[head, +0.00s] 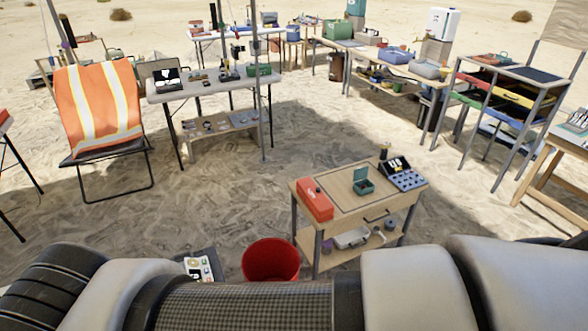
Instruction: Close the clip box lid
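A small teal box (364,187), which looks like the clip box, sits on the small wooden worktable (340,205) right of the middle in the head view. Its lid (360,174) appears raised at the back, so the box looks open. Its clip is too small to make out. My gripper is not in view. Only thick links of my own arm cross the bottom of the picture, well in front of the worktable.
A red bucket (270,260) stands left of the worktable. An orange-draped chair (100,105) and a grey table (205,88) stand farther back, with open sand between.

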